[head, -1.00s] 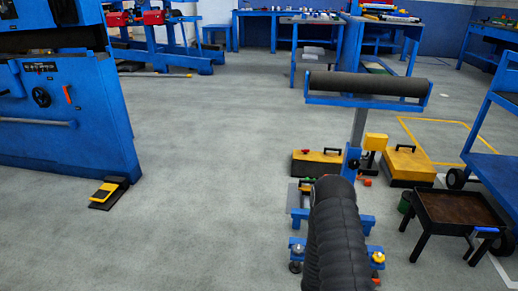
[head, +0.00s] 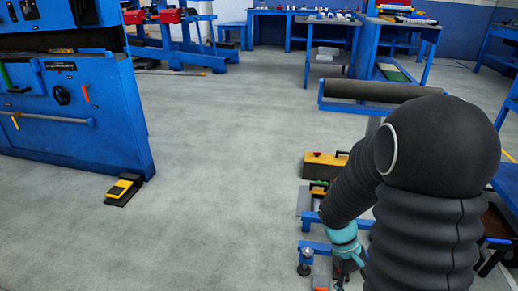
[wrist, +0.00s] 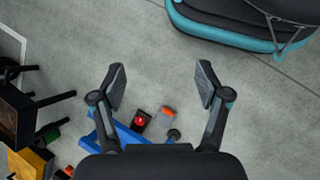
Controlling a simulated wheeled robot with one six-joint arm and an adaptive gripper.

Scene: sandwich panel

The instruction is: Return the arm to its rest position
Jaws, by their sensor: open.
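My gripper (wrist: 160,88) is open and empty in the wrist view, its two dark fingers spread wide above the grey floor. In the head view my dark, ribbed arm fills the right side, bent with its elbow high, and my teal wrist (head: 342,240) points down near the blue roller stand's base (head: 312,246). My gripper's fingers are hard to make out there. In the wrist view part of the blue base (wrist: 130,138) lies below and between the fingers, with a small orange-red piece (wrist: 168,111) near it.
A roller stand (head: 375,92) and a yellow-black toolbox (head: 325,165) stand beyond my arm. A blue machine (head: 75,120) with a yellow foot pedal (head: 120,188) is at left. A dark low table (wrist: 15,110) shows at the wrist view's left edge. The middle floor is clear.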

